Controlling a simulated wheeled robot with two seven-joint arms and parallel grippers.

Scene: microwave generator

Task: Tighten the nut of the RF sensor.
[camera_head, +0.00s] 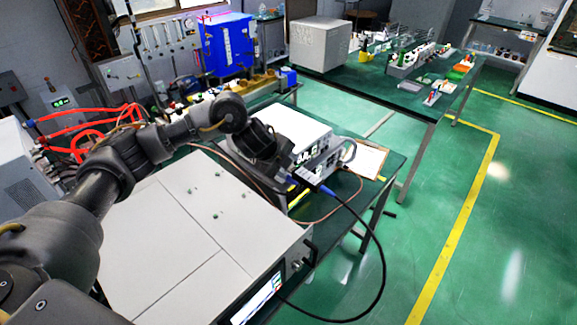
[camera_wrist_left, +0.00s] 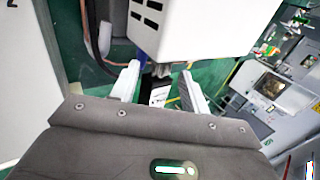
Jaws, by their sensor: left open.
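My left gripper (camera_head: 292,180) is at the front of the white-topped instrument (camera_head: 287,128) in the head view. In the left wrist view its two pale fingers (camera_wrist_left: 160,72) stand apart. Between them is a dark body with a white label, apparently the RF sensor (camera_wrist_left: 159,94), below the white instrument housing (camera_wrist_left: 190,28). I cannot tell whether the fingers touch it. In the head view the sensor (camera_head: 309,177) shows as a small dark and blue piece with a black cable. Its nut is too small to make out. My right gripper is not in view.
A large white instrument (camera_head: 190,225) with a lit screen stands nearer on the bench. The black cable (camera_head: 383,262) loops out over the bench edge. A copper-coloured cable (camera_head: 235,165) runs between the instruments. A clipboard (camera_head: 366,160) lies to the right. The green floor beyond is clear.

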